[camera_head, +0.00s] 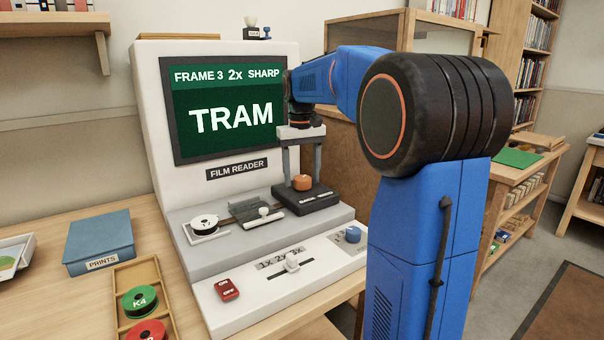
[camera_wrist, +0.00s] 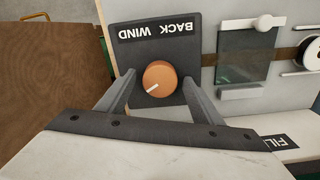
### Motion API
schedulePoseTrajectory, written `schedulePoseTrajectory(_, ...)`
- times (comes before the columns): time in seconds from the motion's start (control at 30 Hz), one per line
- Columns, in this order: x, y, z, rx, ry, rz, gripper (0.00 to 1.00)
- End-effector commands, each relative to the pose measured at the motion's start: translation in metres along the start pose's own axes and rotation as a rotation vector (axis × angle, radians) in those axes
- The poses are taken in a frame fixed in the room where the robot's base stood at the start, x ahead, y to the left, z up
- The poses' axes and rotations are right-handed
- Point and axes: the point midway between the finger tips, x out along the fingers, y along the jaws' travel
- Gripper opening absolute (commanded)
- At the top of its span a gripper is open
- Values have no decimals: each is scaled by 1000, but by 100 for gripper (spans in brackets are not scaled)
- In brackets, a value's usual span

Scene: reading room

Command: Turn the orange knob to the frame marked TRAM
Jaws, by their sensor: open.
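The orange knob (camera_head: 302,183) sits on a dark base (camera_head: 318,200) at the right of the film reader (camera_head: 200,258). In the wrist view the knob (camera_wrist: 160,78) has a white pointer line, and its base reads BACK and WIND. My gripper (camera_head: 301,172) points down over the knob, with its fingers apart on either side. In the wrist view the gripper (camera_wrist: 160,92) is open, with gaps between the fingers and the knob. The screen (camera_head: 231,118) shows FRAME 3, 2x, SHARP and the word TRAM.
A red ON/OFF switch (camera_head: 226,289), a white slider (camera_head: 292,262) marked 1x 2x 3x and a blue knob (camera_head: 352,234) are on the reader's front. A blue PRINTS box (camera_head: 100,242) and a wooden tray (camera_head: 122,312) with green and red reels stand to the left.

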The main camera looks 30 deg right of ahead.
Motion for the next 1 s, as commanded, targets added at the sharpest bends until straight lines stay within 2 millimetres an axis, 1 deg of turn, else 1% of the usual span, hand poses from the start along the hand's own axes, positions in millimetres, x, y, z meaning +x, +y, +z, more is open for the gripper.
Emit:
schedulePoseTrajectory(0.13, -6, 0, -1, 0, 2, 0, 60)
schedulePoseTrajectory(0.27, -22, 0, -1, 0, 3, 0, 60)
schedulePoseTrajectory(0.8, -128, 0, -1, 0, 3, 0, 60)
schedulePoseTrajectory(1.0, -158, 0, -1, 0, 2, 0, 60)
